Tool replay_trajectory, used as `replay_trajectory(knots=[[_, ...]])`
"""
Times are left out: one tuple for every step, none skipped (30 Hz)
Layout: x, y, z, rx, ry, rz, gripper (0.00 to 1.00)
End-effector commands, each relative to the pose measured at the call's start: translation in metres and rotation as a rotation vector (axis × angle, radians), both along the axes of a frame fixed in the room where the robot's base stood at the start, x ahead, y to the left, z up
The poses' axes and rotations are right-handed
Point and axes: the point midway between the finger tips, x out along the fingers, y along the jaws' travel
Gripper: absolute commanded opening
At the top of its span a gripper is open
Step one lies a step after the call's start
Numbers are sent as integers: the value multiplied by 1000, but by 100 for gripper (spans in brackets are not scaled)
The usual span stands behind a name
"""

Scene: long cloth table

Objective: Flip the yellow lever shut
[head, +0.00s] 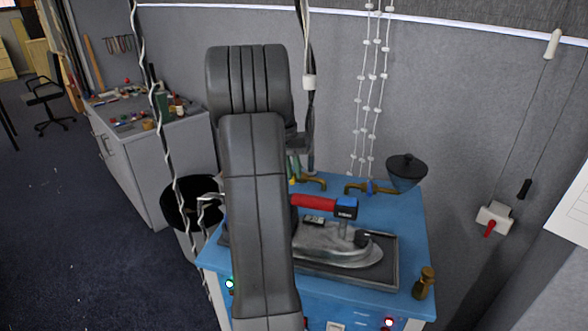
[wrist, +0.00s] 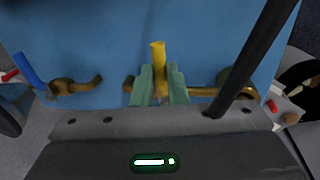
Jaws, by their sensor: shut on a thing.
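The yellow lever (wrist: 158,56) sits on a brass pipe fitting (wrist: 130,84) on the blue surface in the wrist view. Its upper part sticks out past my fingertips, pointing up the picture. My gripper (wrist: 160,84) has its two green fingers on either side of the lever and is shut on it. In the head view a bit of the yellow lever (head: 292,181) shows beside my arm, which hides most of that spot.
A blue lever (wrist: 32,72) on another brass fitting (wrist: 72,87) lies to the left in the wrist view. A black rod crosses at right.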

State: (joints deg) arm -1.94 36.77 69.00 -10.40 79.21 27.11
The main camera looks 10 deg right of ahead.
Motion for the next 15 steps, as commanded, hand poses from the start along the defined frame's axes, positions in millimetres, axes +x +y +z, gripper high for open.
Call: replay_trajectory(knots=[[1, 0, 2, 0, -6, -1, 0], [1, 0, 2, 0, -5, 0, 0], [1, 0, 2, 0, -5, 0, 0], [1, 0, 2, 0, -5, 0, 0], [1, 0, 2, 0, -5, 0, 0], [1, 0, 2, 0, -5, 0, 0], [1, 0, 2, -1, -6, 0, 0], [1, 0, 2, -1, -6, 0, 19], [1, 0, 2, 0, -5, 0, 27], [1, 0, 2, 0, -5, 1, 33], [1, 0, 2, 0, -5, 1, 35], [1, 0, 2, 0, -4, 1, 35], [1, 0, 2, -1, -4, 1, 35], [1, 0, 1, 0, -3, 1, 35], [1, 0, 1, 0, -3, 1, 35]])
